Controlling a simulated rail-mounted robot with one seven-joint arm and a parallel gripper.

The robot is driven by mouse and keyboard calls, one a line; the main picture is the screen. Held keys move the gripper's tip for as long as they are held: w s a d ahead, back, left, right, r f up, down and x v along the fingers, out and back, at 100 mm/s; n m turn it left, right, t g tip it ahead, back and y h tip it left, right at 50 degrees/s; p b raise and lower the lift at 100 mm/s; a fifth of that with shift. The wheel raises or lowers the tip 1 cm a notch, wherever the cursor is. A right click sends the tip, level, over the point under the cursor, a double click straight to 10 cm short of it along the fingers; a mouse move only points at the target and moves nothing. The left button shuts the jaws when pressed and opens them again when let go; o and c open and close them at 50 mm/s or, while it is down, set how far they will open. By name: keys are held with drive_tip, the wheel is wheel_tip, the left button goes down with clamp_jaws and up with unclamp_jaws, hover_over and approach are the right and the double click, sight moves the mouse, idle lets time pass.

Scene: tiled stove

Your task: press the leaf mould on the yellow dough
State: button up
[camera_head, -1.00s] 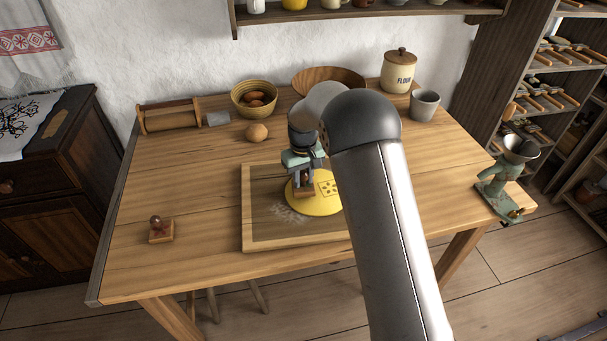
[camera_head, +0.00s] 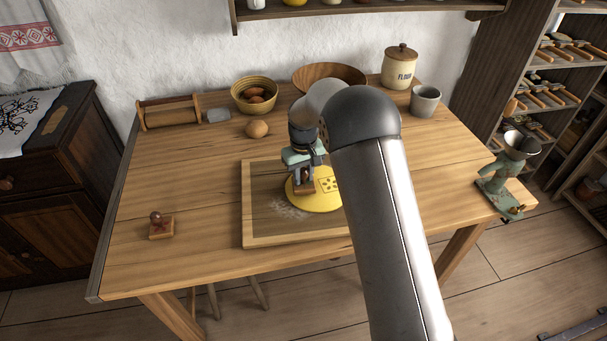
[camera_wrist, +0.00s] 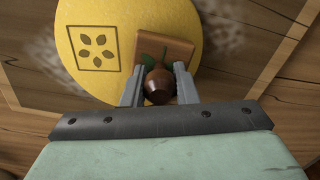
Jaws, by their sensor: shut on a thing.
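The yellow dough (camera_head: 318,204) lies flat as a round sheet on the wooden board (camera_head: 262,242). It also shows in the wrist view (camera_wrist: 82,28), with one square imprint of several leaf shapes to the left of my gripper. My gripper (camera_head: 303,184) is over the dough's left part. In the wrist view my gripper (camera_wrist: 158,84) is shut on the round brown knob of a mould (camera_wrist: 170,48). This mould has a square wooden base and a green leaf mark on top. Its base is over the dough; whether it touches cannot be told.
A second stamp with a reddish top (camera_head: 161,226) stands on the table at the left. An egg-like ball (camera_head: 257,129), a bowl (camera_head: 254,96), a flour jar (camera_head: 399,68) and a grey cup (camera_head: 425,101) stand behind the board. A grinder (camera_head: 507,178) is at the right edge.

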drive_tip(key=shift+f, duration=0.55)
idle(0.7)
drive_tip(key=shift+r, duration=0.1)
drive_tip(key=shift+r+p, duration=1.75)
drive_tip(key=shift+r, duration=1.8)
